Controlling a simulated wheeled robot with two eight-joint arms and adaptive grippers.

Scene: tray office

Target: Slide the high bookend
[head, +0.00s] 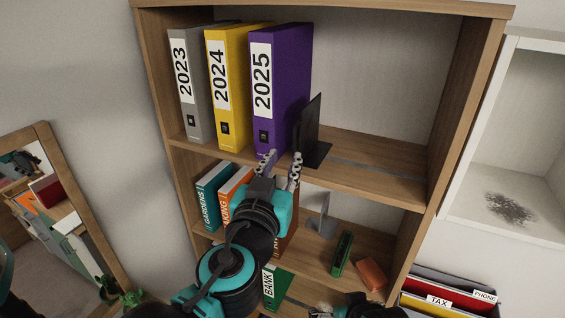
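The high bookend (312,126) is a black upright plate with a flat foot on the upper shelf. It stands at the right end of a row of binders, by the purple 2025 binder (283,85); I cannot tell if they touch. My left gripper (281,164) is at that shelf's front edge, its two fingers apart and nothing seen between them. One fingertip overlaps the purple binder's lower part, the other shows just below the bookend's near edge. I cannot tell if either touches. My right gripper (328,311) shows only partly at the bottom edge, its fingers unclear.
The yellow 2024 binder (228,90) and grey 2023 binder (189,85) stand left of the purple one. The upper shelf (385,172) is clear to the right, with a dark strip along it. The lower shelf holds books, a grey bookend (321,218) and a green item (342,253).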

